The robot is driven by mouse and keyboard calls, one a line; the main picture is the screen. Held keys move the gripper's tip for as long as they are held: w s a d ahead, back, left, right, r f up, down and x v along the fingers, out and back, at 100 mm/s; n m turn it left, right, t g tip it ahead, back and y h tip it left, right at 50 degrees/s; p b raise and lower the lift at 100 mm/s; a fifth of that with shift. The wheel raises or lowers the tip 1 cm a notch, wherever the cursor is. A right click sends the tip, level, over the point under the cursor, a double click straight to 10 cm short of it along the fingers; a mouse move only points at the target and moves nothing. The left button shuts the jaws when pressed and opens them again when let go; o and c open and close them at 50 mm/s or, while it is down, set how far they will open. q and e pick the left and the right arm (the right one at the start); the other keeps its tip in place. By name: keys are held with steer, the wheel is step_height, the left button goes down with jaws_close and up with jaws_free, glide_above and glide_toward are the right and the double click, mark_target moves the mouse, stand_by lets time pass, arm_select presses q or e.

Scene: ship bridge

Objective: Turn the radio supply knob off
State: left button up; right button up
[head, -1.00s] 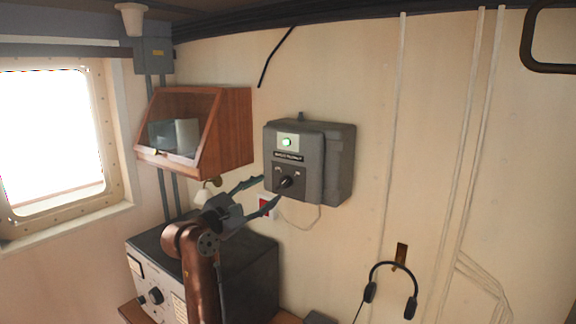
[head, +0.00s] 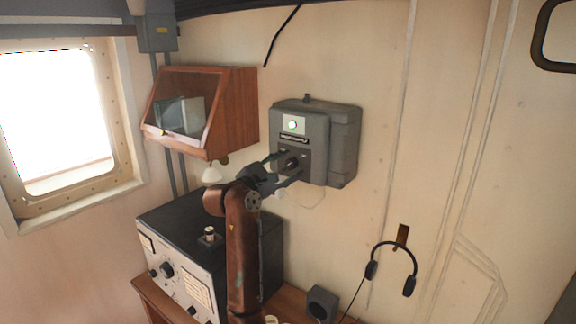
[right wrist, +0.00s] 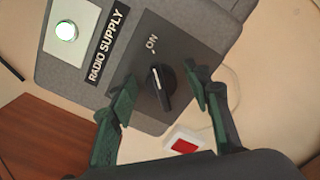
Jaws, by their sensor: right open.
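The radio supply box (head: 341,140) is a grey unit on the wall. Its black knob (right wrist: 161,86) sits on a dark plate marked ON, beside a RADIO SUPPLY label (right wrist: 103,47). A green lamp (right wrist: 66,31) is lit on the box. My right gripper (head: 285,165) is at the front of the box; in the right wrist view its green fingers (right wrist: 165,100) are open, one on each side of the knob, with gaps to it. The knob's pointer line runs roughly along its length, near the ON mark. My left gripper is not in view.
A wooden cabinet (head: 232,110) hangs left of the box. A black-topped radio set (head: 170,222) stands below. Headphones (head: 397,247) hang to the right; the wall between is clear.

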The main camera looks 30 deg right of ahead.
steer(key=shift+c, duration=0.3)
steer(key=c, duration=1.1)
steer(key=shift+o, duration=0.2)
steer(key=shift+n, duration=0.3)
steer(key=n, duration=0.2)
steer(key=shift+w+a+n, duration=0.1)
steer(key=shift+n, duration=0.3)
steer(key=n, duration=0.3)
steer(key=shift+r+n, duration=0.1)
steer(key=shift+n, duration=0.2)
steer(key=n+p, duration=0.1)
steer(key=n, duration=0.4)
steer(key=shift+w, duration=0.15)
steer(key=n+p, duration=0.1)
steer(key=n, duration=0.4)
steer(key=shift+w+a+n+p, duration=0.1)
steer(key=shift+w+n+p, duration=0.05)
steer(key=shift+n+p, duration=0.25)
